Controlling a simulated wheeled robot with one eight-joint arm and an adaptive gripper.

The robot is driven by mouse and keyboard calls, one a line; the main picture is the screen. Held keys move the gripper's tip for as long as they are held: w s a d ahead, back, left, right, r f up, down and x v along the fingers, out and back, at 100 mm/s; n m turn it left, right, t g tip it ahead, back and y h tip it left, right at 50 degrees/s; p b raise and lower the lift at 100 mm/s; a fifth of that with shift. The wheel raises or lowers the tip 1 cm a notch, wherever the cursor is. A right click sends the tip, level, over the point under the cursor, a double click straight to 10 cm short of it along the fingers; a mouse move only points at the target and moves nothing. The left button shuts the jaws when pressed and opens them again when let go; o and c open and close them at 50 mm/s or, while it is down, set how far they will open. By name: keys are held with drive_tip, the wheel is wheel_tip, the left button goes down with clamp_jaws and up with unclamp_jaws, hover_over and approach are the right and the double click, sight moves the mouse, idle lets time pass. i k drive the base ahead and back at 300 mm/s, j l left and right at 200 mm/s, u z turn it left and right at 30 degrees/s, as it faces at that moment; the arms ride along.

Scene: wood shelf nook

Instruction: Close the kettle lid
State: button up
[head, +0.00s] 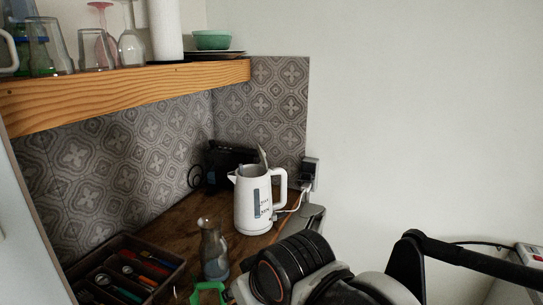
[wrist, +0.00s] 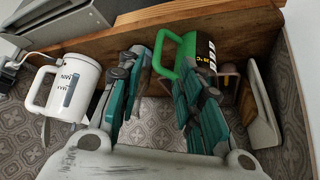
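The white kettle (head: 254,205) stands upright on the wooden counter near the tiled corner, its handle to the right. Its lid (head: 262,156) is raised, standing up steeply above the kettle's top. In the wrist view, which looks upside down, the kettle (wrist: 74,92) is at the left, with its handle on the left. The kettle is outside the fingers, beside the left one. The fingertips cannot be made out in the head view.
A glass carafe (head: 214,252) stands in front of the kettle, with a green item (head: 208,293) nearer. A cutlery tray (head: 168,262) lies at the left. A dark appliance (head: 228,163) sits behind the kettle. The wooden shelf (head: 130,88) with glasses overhangs the counter. Cables run right of the kettle.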

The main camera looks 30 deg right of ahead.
sight(261, 154)
drive_tip(key=l, duration=0.85)
drive_tip(key=k+l+u, duration=0.1)
drive_tip(key=l, duration=0.8)
drive_tip(key=i+j+z, duration=0.2)
drive_tip(key=i+j, duration=0.05)
drive_tip(key=i, duration=0.05)
